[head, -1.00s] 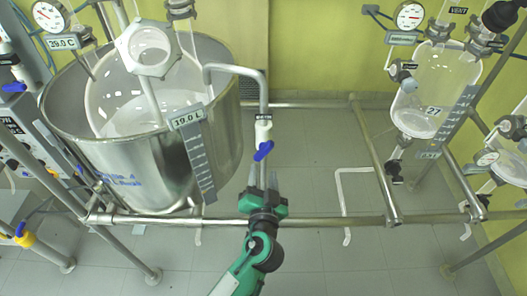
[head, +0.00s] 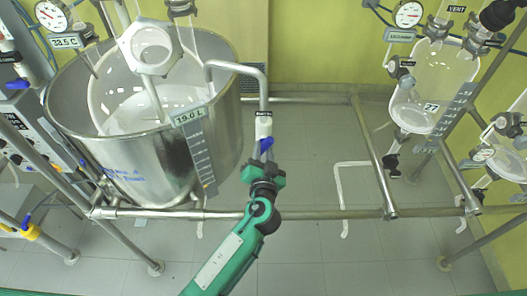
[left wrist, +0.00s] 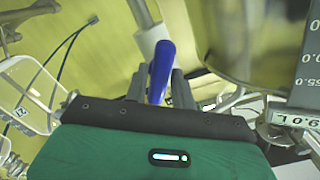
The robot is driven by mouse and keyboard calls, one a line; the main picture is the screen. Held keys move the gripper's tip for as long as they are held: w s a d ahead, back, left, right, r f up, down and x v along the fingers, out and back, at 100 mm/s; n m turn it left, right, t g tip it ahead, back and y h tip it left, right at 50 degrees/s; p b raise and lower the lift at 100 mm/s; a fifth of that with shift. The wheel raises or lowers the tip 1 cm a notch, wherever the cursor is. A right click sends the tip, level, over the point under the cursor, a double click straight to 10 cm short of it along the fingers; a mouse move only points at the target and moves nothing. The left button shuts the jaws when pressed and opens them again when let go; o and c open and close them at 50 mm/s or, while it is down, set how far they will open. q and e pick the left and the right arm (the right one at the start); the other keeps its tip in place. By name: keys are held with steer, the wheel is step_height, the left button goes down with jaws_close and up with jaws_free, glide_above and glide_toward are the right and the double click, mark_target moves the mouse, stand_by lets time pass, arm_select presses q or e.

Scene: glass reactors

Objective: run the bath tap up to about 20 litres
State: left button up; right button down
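The bath (head: 140,165) is a large steel tub at the left in the head view, with a glass vessel inside. Its level plate (head: 189,117) reads 19.0 L above a scale strip. The bent tap pipe (head: 240,67) reaches over the rim, with a white valve body (head: 263,125) and blue lever (head: 266,144) below. The blue lever also shows large in the left wrist view (left wrist: 161,68). My left gripper (head: 262,163) is just below the valve. Its two fingers (left wrist: 160,88) stand either side of the lever, with narrow gaps apparent. My right gripper is out of view.
Steel rails (head: 330,214) cross in front of the bath. A glass reactor (head: 425,95) hangs at the right with a gauge (head: 408,14) above. A control box (head: 25,135) stands at the far left.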

arm_select(q)
steer(key=shift+m, duration=0.3)
steer(key=shift+c, duration=0.3)
steer(key=shift+m, duration=0.7)
steer(key=m, duration=0.2)
steer(key=shift+m, duration=0.3)
steer(key=m, duration=0.3)
steer(key=shift+r, duration=0.1)
steer(key=shift+m+p, duration=0.5)
steer(key=shift+m, duration=1.3)
steer(key=o, duration=0.9)
steer(key=shift+c, duration=0.2)
